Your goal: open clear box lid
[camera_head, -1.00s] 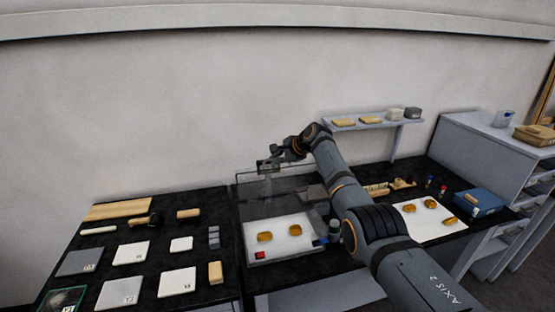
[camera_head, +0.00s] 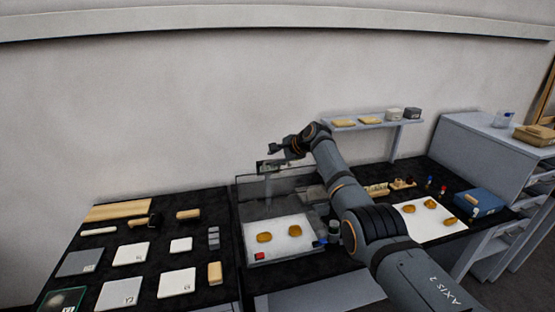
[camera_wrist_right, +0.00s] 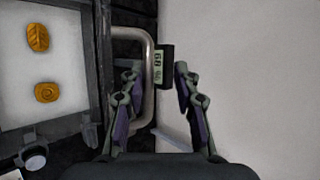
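The clear box (camera_head: 247,262) stands on the middle dark bench with a white floor inside. Its clear lid (camera_head: 284,186) stands raised at the back of the box. In the right wrist view, the pale bent handle (camera_wrist_right: 151,42) is beside my right gripper's left finger; I cannot tell if they touch. My right gripper (camera_head: 270,157) is at the lid's upper edge; its fingers are spread apart in the right wrist view (camera_wrist_right: 164,72). A small black display (camera_wrist_right: 165,66) shows just beyond the gap between the fingertips. My left gripper is not in view.
Two gold fragments (camera_head: 264,237) lie inside the box. White and grey tiles (camera_head: 131,252) cover the left bench. A blue box (camera_head: 478,200) and a white sheet (camera_head: 436,226) with fragments are on the right. A wall shelf (camera_head: 372,126) is behind my right arm.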

